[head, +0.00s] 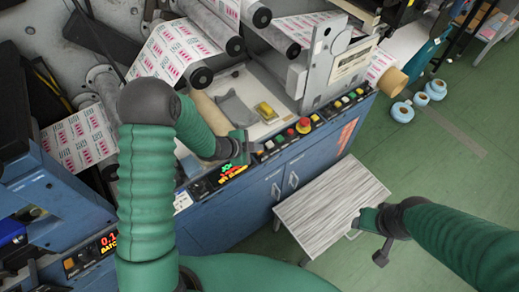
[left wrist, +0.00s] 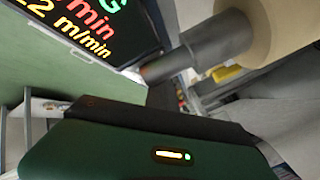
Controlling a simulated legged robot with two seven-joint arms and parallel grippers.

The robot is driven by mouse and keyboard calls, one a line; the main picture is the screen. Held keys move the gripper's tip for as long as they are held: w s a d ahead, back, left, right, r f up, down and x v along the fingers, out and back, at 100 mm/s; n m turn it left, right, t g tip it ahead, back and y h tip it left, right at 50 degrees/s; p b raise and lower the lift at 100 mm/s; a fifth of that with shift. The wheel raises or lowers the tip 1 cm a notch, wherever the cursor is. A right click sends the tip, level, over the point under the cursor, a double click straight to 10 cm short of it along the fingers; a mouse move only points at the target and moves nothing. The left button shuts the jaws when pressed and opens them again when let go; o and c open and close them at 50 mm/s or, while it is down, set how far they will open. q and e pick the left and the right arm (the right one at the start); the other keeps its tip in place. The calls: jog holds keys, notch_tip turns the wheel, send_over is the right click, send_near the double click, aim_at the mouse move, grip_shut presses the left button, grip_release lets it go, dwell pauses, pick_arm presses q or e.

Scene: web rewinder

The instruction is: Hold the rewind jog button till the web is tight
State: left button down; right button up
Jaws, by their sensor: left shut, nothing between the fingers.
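My left gripper (head: 243,148) is shut and empty at the left end of the button row (head: 280,139) on the blue rewinder's front edge. It hides what lies directly under its fingertips, so I cannot tell which button it touches, if any. A lit display (head: 220,172) sits just left of it; in the left wrist view the display (left wrist: 80,25) shows green letters ending in G and a line ending "22 m/min". The printed white web (head: 180,50) runs over several rollers; its tightness is unclear. My right gripper (head: 370,225) hangs over a striped board, its jaws unclear.
A red mushroom button (head: 303,125) stands in the button row. A striped grey board (head: 330,205) stands low before the cabinet. Blue rolls (head: 403,111) lie on the green floor at right. A second orange-lit panel (head: 90,252) is at lower left. The floor at right is mostly clear.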

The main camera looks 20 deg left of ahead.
dwell(0.4)
pick_arm(q)
jog(key=shift+r+p, duration=0.85)
jog(key=shift+r, duration=0.05)
notch_tip(320, 180, up, 5)
jog(key=p, duration=0.4)
